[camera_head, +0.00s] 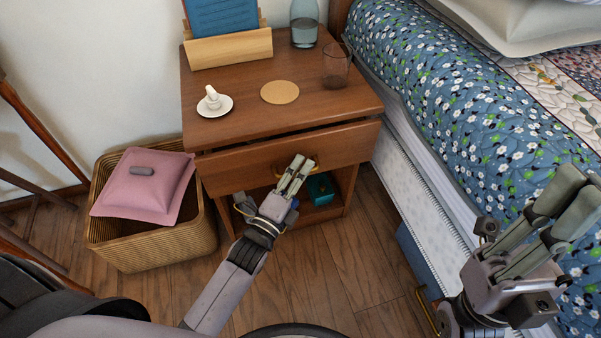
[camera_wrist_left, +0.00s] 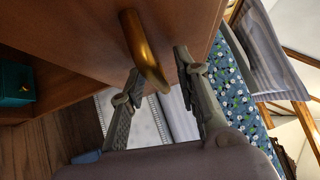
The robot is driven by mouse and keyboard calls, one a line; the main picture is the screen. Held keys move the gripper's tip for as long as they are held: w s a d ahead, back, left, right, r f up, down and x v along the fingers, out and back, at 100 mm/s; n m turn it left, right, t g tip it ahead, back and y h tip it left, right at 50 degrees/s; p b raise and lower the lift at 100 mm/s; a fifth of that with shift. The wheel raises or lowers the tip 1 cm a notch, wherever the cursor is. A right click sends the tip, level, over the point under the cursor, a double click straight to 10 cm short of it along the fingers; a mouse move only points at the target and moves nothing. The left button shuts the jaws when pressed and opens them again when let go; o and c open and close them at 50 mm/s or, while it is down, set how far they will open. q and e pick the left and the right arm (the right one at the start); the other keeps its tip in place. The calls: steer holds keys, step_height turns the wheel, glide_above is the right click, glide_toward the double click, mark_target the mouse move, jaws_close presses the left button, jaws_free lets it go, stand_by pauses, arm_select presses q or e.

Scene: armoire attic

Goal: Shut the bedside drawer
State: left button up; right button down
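The wooden bedside table (camera_head: 233,105) stands against the wall beside the bed. Its drawer (camera_head: 235,166) sticks out a little, with a dark gap below the tabletop. The brass drawer handle (camera_head: 314,161) also shows large in the left wrist view (camera_wrist_left: 147,55). My left gripper (camera_head: 299,166) is at the drawer front by the handle. In the left wrist view its two fingers (camera_wrist_left: 160,75) are apart, with the handle's bend between their tips; I cannot tell whether they touch it. My right gripper (camera_head: 570,195) is over the bed's edge at right, fingers apart and empty.
A teal box (camera_head: 320,188) lies below the drawer. A wicker basket (camera_head: 150,253) is left, the bed (camera_head: 430,85) right.

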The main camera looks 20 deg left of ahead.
arm_select(q)
steer(key=shift+w, duration=0.1)
steer(key=shift+c, duration=0.2)
jaws_close()
stand_by(0.7)
